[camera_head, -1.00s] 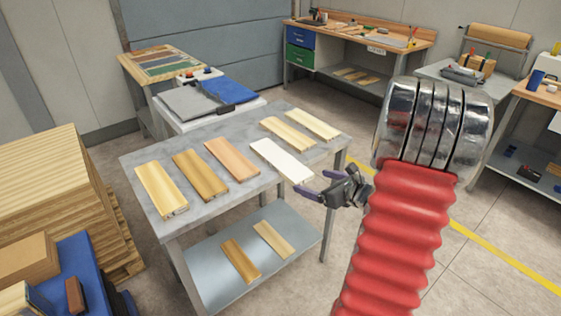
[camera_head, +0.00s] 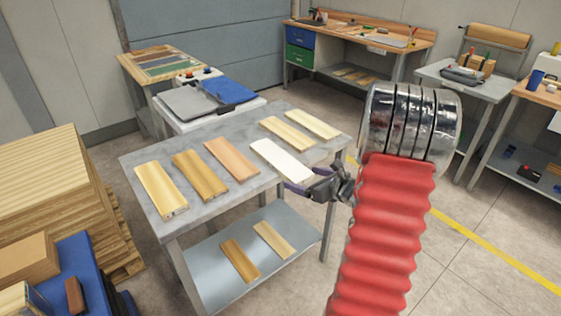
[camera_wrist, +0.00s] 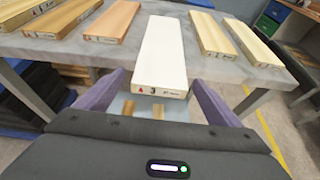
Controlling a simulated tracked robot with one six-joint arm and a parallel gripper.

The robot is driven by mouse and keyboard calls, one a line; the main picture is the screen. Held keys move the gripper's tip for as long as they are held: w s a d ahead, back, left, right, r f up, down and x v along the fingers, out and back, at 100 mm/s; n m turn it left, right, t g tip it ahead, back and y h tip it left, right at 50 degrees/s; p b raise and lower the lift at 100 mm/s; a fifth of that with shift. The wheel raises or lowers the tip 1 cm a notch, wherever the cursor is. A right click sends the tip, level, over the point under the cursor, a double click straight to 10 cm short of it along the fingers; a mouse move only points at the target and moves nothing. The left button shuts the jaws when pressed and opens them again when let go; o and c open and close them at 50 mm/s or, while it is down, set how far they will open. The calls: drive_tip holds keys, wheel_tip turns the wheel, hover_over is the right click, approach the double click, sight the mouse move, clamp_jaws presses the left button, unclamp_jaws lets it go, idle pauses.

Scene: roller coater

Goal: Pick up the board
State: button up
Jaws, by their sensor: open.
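Several boards lie on a grey metal table (camera_head: 225,203). The white board (camera_head: 280,160) lies near the table's right front edge, and its end juts out a little over the edge. In the wrist view the white board (camera_wrist: 161,55) lies straight ahead, its labelled end facing me. My gripper (camera_head: 290,186) is open at the table's edge. In the wrist view my gripper (camera_wrist: 163,92) has one finger on each side of the white board's near end, with gaps between. Nothing is held.
A tan-pink board (camera_head: 232,159) lies left of the white one, and a pale board (camera_head: 287,134) lies to its right. Two boards lie on the lower shelf (camera_head: 215,262). A pallet stack (camera_head: 45,185) stands at left. Floor at right is open.

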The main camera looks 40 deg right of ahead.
drive_tip(key=shift+c, duration=0.7)
drive_tip(key=c, duration=1.2)
drive_tip(key=shift+r, duration=0.1)
wheel_tip(320, 180, up, 10)
drive_tip(key=shift+f, duration=0.1)
